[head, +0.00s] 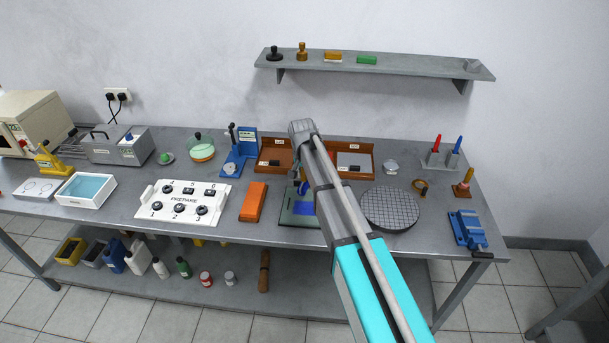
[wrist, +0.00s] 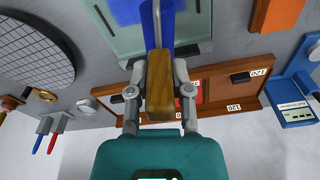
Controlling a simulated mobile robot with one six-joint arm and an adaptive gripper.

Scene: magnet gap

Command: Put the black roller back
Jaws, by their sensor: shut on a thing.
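In the wrist view my gripper (wrist: 160,76) is shut on a brown wooden handle (wrist: 158,92). A thin grey rod (wrist: 157,18) runs on from the handle, over a blue patch (wrist: 126,10) on a pale green plate (wrist: 112,38). I cannot make out a roller's black barrel at the rod's end, so I cannot tell whether this is the black roller. In the head view the green plate (head: 299,219) lies at the table's middle, and my arm hides most of my gripper and what it holds.
Two brown wooden trays (head: 286,142) stand behind the plate, with dark blocks in them. An orange block (head: 253,201) lies left of the plate and a round gridded disc (head: 390,208) right. A wall shelf (head: 420,66) carries stamps and small blocks.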

